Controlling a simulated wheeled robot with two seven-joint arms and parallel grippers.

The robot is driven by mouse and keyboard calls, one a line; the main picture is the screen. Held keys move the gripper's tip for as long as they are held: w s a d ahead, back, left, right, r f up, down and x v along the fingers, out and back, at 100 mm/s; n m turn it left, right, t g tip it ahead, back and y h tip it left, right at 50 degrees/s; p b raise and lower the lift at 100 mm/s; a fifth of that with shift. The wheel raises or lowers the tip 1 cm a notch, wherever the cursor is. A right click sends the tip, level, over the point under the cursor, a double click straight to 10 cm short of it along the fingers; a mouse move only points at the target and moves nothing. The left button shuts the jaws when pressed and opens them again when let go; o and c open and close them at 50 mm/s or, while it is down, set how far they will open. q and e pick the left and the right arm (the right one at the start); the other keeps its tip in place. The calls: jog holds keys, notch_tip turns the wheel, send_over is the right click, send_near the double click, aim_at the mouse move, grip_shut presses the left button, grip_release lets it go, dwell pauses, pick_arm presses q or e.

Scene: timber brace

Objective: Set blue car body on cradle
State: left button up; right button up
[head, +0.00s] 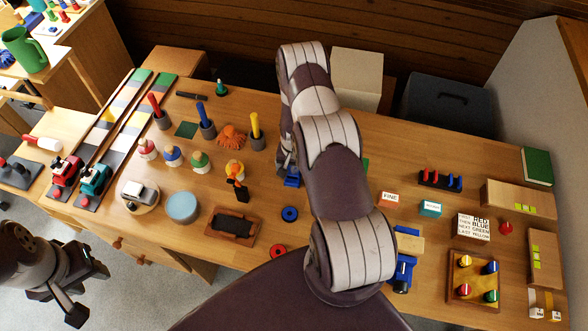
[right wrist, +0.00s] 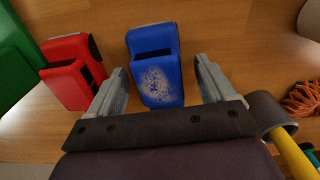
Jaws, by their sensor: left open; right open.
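The blue car body (right wrist: 155,65) lies on the wooden table between the two fingers of my right gripper (right wrist: 159,66). The fingers are open, with a gap on each side of it. In the head view a little of the blue body (head: 292,179) shows beside my right arm, and the right gripper (head: 285,160) is mostly hidden. My left gripper (head: 86,292) is open and empty, off the table's front at lower left. A wooden tray with a dark insert (head: 234,225) lies near the front edge. I cannot tell whether it is the cradle.
A red car body (right wrist: 73,75) lies left of the blue one, with a green body (right wrist: 15,60) beyond it. An orange octopus-like toy (head: 231,136) and a yellow marker in a cup (head: 256,130) stand nearby. A blue ring (head: 290,214) lies in front. My right arm hides the middle.

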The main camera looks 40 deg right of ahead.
jog(key=shift+d, duration=0.1)
jog(key=c, duration=1.2)
jog(key=shift+o, duration=0.2)
